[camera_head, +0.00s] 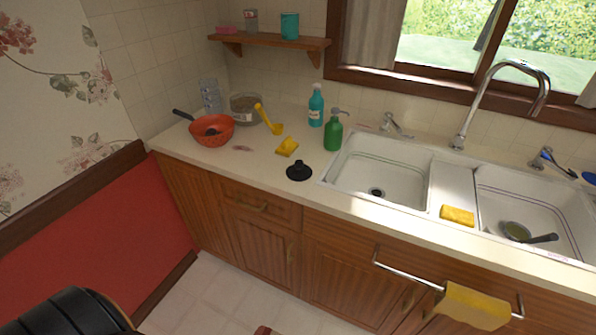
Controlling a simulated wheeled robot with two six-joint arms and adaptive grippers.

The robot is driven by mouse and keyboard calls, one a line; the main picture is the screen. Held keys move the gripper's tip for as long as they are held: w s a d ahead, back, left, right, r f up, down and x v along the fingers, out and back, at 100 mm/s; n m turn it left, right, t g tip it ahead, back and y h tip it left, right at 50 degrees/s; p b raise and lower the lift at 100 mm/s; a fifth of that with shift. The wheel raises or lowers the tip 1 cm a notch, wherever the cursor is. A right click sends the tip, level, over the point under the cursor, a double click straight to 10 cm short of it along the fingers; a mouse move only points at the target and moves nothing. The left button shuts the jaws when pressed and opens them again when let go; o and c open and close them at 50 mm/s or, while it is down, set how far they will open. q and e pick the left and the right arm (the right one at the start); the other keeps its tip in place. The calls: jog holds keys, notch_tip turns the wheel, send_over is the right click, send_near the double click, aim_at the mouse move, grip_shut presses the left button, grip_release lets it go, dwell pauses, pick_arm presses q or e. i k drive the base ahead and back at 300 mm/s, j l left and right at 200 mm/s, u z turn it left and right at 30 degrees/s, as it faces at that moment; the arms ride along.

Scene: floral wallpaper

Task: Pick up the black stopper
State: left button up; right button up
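The black stopper (299,172) lies on the cream countertop (255,172), just left of the left sink basin. It has a wide round base and a short raised knob on top. It stands apart from the things around it, and nothing covers it. Neither of my grippers shows in the head view.
A yellow sponge (287,147) lies behind the stopper. A green pump bottle (333,133) and a teal bottle (316,106) stand behind it to the right. The double sink (385,162) is to the right. The counter before the stopper is clear.

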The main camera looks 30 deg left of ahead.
aim_at(297, 173)
jog(key=i+j, duration=0.15)
jog(key=j, duration=0.2)
jog(key=i+j, duration=0.1)
jog(key=j, duration=0.25)
jog(key=i+j, duration=0.15)
jog(key=j, duration=0.2)
jog(key=i+j, duration=0.15)
jog(key=j, duration=0.25)
jog(key=i+j, duration=0.15)
jog(key=j, duration=0.2)
